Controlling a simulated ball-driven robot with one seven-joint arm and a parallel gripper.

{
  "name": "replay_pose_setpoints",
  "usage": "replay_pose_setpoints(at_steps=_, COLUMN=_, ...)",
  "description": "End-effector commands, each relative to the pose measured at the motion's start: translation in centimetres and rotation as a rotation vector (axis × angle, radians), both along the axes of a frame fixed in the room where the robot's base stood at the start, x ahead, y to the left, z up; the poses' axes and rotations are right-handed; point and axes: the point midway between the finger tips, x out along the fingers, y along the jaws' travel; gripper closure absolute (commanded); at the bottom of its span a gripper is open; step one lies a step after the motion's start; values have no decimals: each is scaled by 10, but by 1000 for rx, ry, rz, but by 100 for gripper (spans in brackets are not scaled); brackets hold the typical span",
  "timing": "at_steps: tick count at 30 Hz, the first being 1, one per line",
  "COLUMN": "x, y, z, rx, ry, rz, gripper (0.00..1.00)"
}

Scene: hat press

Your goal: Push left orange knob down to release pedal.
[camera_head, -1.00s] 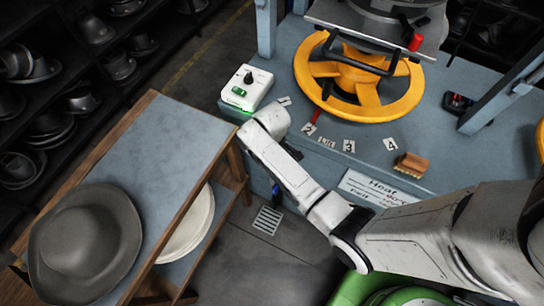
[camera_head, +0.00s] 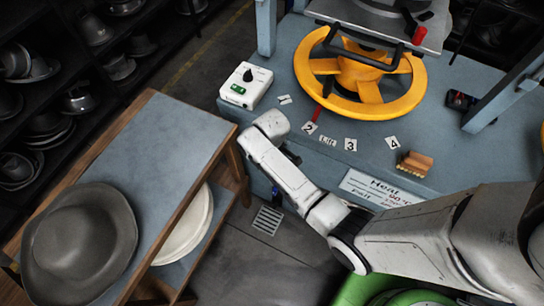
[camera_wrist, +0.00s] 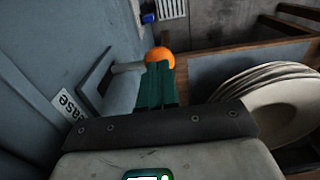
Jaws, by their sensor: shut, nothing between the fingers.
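The orange knob (camera_wrist: 160,57) shows in the wrist view as a round ball just past my fingertips. My gripper (camera_wrist: 158,78) has dark green fingers held together, with nothing between them. The fingertips overlap the knob's lower edge in the picture; I cannot tell whether they touch it. A grey cylindrical part (camera_wrist: 124,90) on a plate stands left of the fingers, on the blue-grey side. A white label (camera_wrist: 70,108) there reads "ase", the rest cut off. In the head view my wrist hides the fingers and the knob. I cannot make out the pedal.
The blue press bench (camera_head: 260,115) carries a yellow wheel (camera_head: 360,85), a white control box (camera_head: 246,86) and numbered cards. A wooden cart (camera_head: 160,140) with a grey hat (camera_head: 80,240) stands left. White discs (camera_wrist: 270,95) lie close right of my gripper. A floor drain (camera_head: 267,220) lies between.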

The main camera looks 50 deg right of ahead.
Motion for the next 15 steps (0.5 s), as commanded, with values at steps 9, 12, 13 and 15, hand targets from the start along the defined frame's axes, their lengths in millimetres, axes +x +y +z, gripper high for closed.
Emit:
replay_pose_setpoints(at_steps=9, x=2, y=4, z=25, rx=3, ry=4, rz=2, gripper=100)
replay_pose_setpoints(at_steps=12, x=5, y=6, z=40, rx=2, ry=4, rz=2, gripper=100)
replay_pose_setpoints(at_steps=13, x=6, y=6, z=44, rx=3, ry=3, rz=2, gripper=100)
replay_pose_setpoints(at_steps=15, x=8, y=6, z=52, rx=0, ry=-2, rz=1, gripper=100)
